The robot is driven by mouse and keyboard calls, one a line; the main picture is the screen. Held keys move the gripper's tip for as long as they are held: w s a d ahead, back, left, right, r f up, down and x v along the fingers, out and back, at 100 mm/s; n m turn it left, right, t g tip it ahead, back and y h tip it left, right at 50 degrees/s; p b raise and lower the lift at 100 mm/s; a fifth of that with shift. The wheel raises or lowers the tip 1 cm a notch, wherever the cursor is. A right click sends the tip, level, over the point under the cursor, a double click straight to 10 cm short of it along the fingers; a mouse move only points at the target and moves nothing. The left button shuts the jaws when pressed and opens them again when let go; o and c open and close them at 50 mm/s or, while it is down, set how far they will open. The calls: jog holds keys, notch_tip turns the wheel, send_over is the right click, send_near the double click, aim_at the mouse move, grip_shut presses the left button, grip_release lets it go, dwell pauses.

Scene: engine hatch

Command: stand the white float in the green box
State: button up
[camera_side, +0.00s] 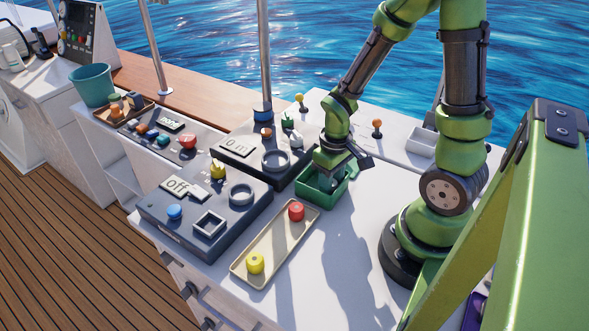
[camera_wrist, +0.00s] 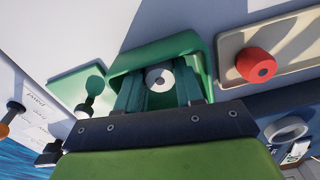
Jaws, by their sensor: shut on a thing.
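The green box (camera_side: 345,190) stands on the white counter, to the right of the dark panels in the side view. It also shows in the wrist view (camera_wrist: 192,42). The white float (camera_wrist: 159,77) is between my gripper's fingers in the wrist view, with its round top and centre hole facing the camera. My gripper (camera_wrist: 160,92) is shut on the float and reaches down into the box. In the side view my gripper (camera_side: 328,180) hides the float. I cannot tell whether the float touches the box floor.
A beige tray (camera_side: 275,245) holds a red float (camera_side: 296,211) and a yellow float (camera_side: 255,262) near the box. Knobbed levers (camera_side: 376,125) stand behind.

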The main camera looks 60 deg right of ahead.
jog(key=o, duration=0.7)
jog(key=shift+f, duration=0.15)
notch_tip(320, 180, up, 12)
jog(key=a+r+t, duration=0.2)
jog(key=a+r, duration=0.1)
jog(key=a+r+m+t+y, duration=0.1)
jog(key=a+r+t, duration=0.1)
jog(key=a+r, duration=0.1)
jog(key=a+r+m+t+y, duration=0.1)
jog(key=a+r+t, duration=0.1)
jog(key=r, duration=0.3)
jog(key=shift+s+a+t, duration=0.1)
jog(key=shift+a+t, duration=0.3)
jog(key=shift+t, duration=0.2)
